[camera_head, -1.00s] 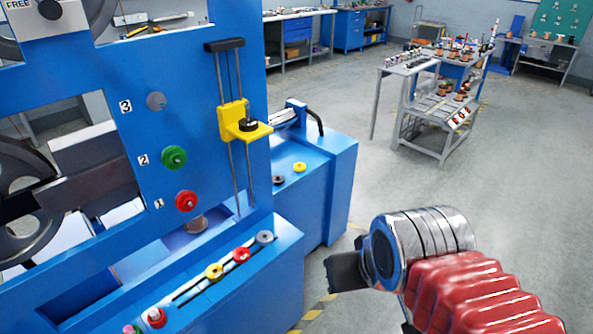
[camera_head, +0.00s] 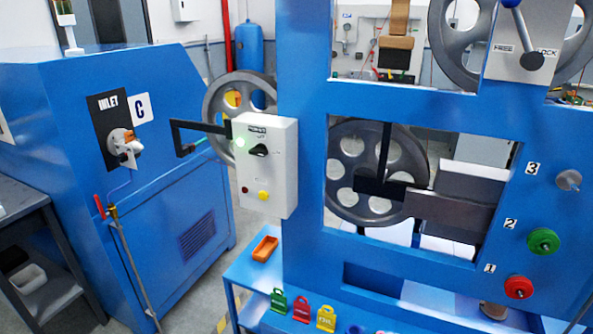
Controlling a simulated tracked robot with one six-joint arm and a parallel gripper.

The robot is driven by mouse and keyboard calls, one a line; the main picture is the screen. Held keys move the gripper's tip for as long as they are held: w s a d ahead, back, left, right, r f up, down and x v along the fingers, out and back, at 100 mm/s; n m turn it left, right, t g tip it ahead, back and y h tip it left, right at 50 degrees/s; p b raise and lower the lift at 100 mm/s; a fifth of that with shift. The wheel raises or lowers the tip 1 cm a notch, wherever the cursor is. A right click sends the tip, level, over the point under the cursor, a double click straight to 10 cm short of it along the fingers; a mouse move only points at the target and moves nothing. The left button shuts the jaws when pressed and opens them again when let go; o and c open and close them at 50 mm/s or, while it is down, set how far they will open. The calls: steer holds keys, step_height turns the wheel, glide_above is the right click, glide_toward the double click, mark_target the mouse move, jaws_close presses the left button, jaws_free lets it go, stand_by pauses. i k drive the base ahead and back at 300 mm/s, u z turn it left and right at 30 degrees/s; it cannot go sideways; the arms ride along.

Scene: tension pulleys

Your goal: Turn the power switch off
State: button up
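The power switch is a black rotary knob (camera_head: 258,150) on a white-grey control box (camera_head: 283,178) mounted at the left side of the blue machine frame (camera_head: 303,110). A lit pale green lamp (camera_head: 240,143) is left of the knob. A yellow button (camera_head: 263,195) and a small dark red one (camera_head: 245,190) are lower on the box. The label above the knob is too small to read surely. My gripper is not in view.
A blue cabinet (camera_head: 170,170) marked INLET and C stands at the left. Colored lockout tags and an orange tray (camera_head: 265,248) sit on the blue ledge below the box. Green (camera_head: 543,241) and red (camera_head: 518,287) knobs are at the right. Floor shows between cabinet and machine.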

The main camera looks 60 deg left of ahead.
mark_target(261, 149)
steer(key=u, duration=3.65)
